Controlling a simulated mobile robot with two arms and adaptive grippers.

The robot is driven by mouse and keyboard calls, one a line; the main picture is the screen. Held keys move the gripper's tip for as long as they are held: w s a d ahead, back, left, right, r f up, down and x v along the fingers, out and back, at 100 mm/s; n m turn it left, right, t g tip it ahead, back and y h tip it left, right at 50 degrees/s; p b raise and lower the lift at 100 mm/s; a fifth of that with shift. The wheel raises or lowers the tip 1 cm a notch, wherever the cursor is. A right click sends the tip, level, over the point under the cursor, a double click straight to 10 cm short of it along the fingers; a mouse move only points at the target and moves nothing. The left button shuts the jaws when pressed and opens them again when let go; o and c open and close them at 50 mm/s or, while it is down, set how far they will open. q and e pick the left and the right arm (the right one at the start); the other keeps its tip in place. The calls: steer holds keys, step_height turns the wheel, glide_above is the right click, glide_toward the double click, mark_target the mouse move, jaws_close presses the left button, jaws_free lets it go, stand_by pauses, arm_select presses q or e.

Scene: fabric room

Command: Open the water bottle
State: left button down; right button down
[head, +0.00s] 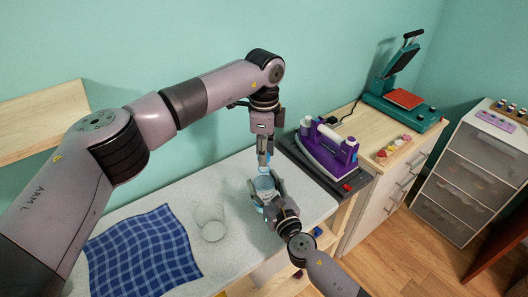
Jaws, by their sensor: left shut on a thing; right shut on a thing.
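The water bottle (264,186) stands near the right end of the pale worktop, clear with a light blue tint. My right gripper (262,192) comes in from the lower right and is shut around the bottle's body, hiding part of it. My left gripper (264,163) points straight down from above and is shut on the light blue cap (264,170) at the bottle's top. The fingers hide most of the cap, and I cannot tell whether it is loose from the neck.
A clear glass (210,223) stands left of the bottle, beside a blue checked cloth (143,255) on the worktop (190,200). A purple iron (325,152) on a dark board is close on the right. A heat press (402,95) stands farther back.

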arm_select(q)
steer(key=shift+r, duration=1.9)
arm_select(e)
steer(key=c, duration=0.7)
jaws_free()
